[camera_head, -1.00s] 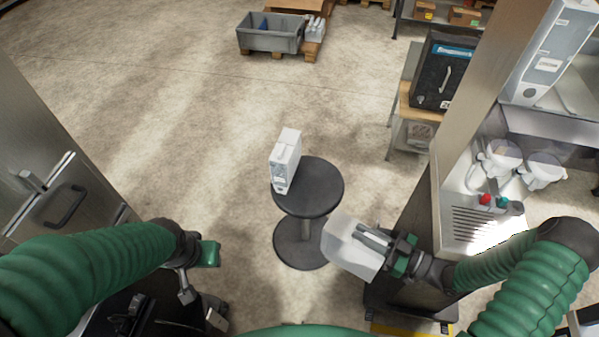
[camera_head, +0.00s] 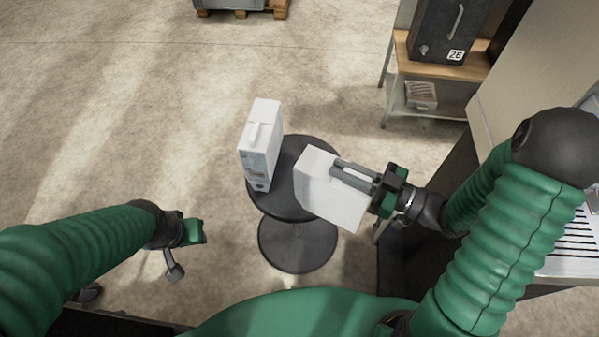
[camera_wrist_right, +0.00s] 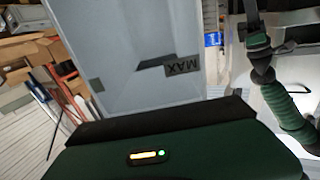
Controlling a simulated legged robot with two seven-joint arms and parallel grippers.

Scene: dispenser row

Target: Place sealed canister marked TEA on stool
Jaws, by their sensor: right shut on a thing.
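My right gripper (camera_head: 352,180) is shut on a white, box-shaped canister (camera_head: 335,212), tilted, at the right side of the dark round stool (camera_head: 292,212). In the head view the held canister overlaps the stool's right edge; I cannot tell whether it touches the seat. The right wrist view shows its grey, clear-looking wall (camera_wrist_right: 140,50) with a MAX mark. No TEA mark is readable. Another white canister (camera_head: 260,145) stands upright on the stool's left part. My left gripper (camera_head: 185,250) is away to the left of the stool and holds nothing I can see; its jaw gap is unclear.
A grey counter and drip grille (camera_head: 575,232) are at the right edge. A pallet (camera_head: 240,12) is at the far back. Floor left of the stool is clear.

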